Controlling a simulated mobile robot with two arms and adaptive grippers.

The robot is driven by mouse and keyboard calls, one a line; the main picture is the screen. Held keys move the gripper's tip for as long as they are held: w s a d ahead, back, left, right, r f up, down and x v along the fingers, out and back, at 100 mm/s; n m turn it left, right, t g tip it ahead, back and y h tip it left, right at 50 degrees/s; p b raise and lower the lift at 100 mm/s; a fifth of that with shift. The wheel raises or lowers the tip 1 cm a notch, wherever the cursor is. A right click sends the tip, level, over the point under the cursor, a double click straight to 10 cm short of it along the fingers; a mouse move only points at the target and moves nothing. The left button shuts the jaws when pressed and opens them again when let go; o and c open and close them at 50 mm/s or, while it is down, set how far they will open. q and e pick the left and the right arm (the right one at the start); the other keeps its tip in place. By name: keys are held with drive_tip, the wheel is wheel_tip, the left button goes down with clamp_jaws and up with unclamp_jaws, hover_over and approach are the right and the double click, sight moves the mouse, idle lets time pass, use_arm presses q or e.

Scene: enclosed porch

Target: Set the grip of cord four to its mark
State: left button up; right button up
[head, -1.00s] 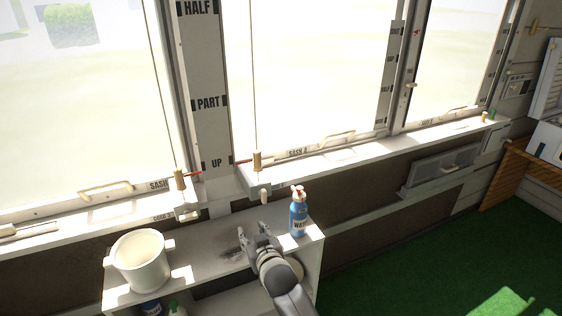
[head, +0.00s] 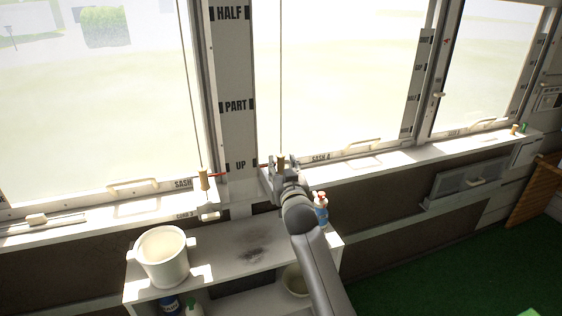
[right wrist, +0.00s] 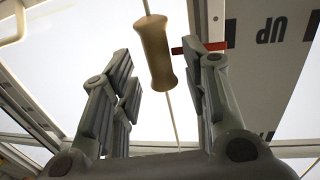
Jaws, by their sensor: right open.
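A tan wooden grip (head: 282,160) hangs on the thin cord (head: 281,90) in front of the middle window, just right of the post (head: 237,60). The post carries the marks HALF, PART and UP, and the grip is about level with UP. My right gripper (head: 285,166) is open, with the grip between its fingers; the head view partly hides it. In the right wrist view the grip (right wrist: 154,54) hangs between the spread fingers of the gripper (right wrist: 165,78), apart from both. A red pointer (right wrist: 190,46) shows beside the right finger. My left gripper is not in view.
A second grip (head: 204,180) hangs left of the post, by a red pointer (head: 221,175). The sill (head: 375,160) runs along the windows. Below, a white shelf (head: 215,262) holds a white pot (head: 162,257) and a blue bottle (head: 321,208), partly behind my arm.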

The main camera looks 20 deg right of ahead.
drive_tip(key=shift+w+d, duration=0.2)
drive_tip(key=shift+w, duration=1.25)
clamp_jaws()
